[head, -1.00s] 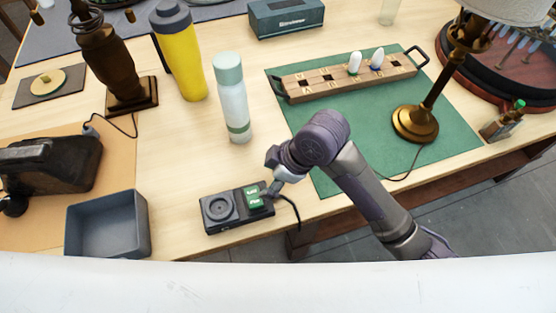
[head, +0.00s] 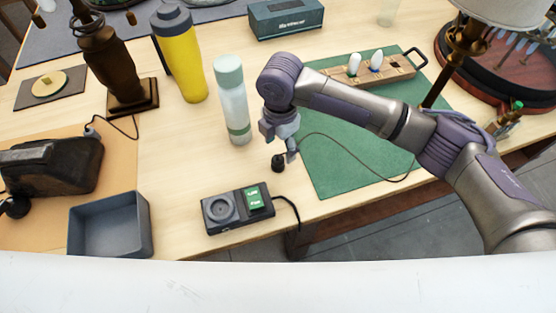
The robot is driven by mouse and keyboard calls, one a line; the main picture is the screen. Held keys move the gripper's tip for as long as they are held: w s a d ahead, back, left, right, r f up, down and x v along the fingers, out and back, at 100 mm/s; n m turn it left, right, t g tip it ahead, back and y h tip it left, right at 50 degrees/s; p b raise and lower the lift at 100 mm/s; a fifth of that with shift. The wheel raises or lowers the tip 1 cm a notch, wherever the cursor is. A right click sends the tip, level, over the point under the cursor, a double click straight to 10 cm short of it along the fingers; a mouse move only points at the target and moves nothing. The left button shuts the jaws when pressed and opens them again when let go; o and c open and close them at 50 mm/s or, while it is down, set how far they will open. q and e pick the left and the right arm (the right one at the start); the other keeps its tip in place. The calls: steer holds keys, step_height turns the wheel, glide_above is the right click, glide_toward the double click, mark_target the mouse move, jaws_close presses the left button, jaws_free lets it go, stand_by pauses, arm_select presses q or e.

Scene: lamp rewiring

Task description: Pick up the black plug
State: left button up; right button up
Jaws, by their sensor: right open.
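The black plug (head: 278,163) is a small dark piece just left of the green mat, in the head view. A thin dark cord runs from near it across the mat towards the brass lamp (head: 455,62), whose base is hidden by my arm. My right gripper (head: 283,153) points down right at the plug, with its fingers open and very close above or beside it. I cannot tell whether a finger touches the plug. My left gripper is not in view.
A black tester box (head: 237,208) with a round socket and green display sits near the front edge. A pale green bottle (head: 232,100) stands close left of my gripper. The green mat (head: 345,165) holds a wooden bulb rack (head: 340,75). A grey tray (head: 110,222) is at front left.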

mark_target(278, 158)
steer(key=shift+f, duration=0.9)
steer(key=f, duration=0.1)
steer(key=f+p, duration=0.1)
steer(key=f, duration=0.1)
steer(key=f+p, duration=0.1)
steer(key=shift+a+f, duration=0.25)
steer(key=shift+f, duration=0.45)
steer(key=c, duration=1.2)
steer(key=shift+r, duration=0.15)
